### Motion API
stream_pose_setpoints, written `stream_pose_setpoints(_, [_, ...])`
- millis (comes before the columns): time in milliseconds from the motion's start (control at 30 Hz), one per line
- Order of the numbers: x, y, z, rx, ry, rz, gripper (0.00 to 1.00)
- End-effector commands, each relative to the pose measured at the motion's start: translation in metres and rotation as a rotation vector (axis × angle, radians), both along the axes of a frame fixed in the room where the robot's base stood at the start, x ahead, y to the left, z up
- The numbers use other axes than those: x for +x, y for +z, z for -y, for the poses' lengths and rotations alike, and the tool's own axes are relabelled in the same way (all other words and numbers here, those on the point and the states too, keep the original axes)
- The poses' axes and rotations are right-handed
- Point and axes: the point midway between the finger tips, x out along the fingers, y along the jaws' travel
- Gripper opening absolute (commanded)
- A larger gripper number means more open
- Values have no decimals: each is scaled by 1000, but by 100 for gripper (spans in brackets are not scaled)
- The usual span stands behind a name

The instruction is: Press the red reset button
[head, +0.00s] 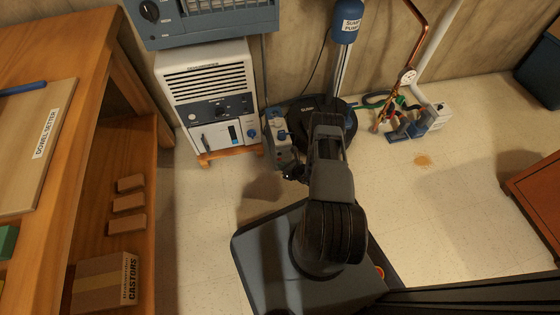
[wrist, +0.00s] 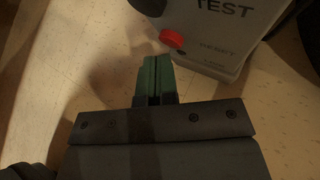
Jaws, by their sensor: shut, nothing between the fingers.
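The red button (wrist: 171,38) sticks out from a light grey box (wrist: 225,35) marked TEST, with smaller text beside the button that is hard to read. In the head view the grey box (head: 279,150) stands on the floor by the black round sump lid; I cannot make out the button there. My gripper (wrist: 156,60) has green fingertips, which are shut together and empty. They point toward the box, just below and left of the button in the wrist view, and seem apart from it. In the head view my gripper (head: 294,173) is low in front of the box.
A white dehumidifier (head: 212,95) stands on a wooden base left of the box. The sump pump's blue-topped column (head: 345,30) rises behind. A wooden bench (head: 90,130) fills the left side. Pipes and a gauge (head: 407,76) are at the right. Open floor (head: 450,210) lies right.

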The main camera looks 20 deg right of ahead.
Motion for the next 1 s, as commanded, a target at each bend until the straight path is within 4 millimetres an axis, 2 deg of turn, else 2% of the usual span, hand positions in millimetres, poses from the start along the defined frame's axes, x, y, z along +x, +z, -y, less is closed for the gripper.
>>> stream_pose_setpoints(1000, [7, 0, 1, 0, 0, 1, 0])
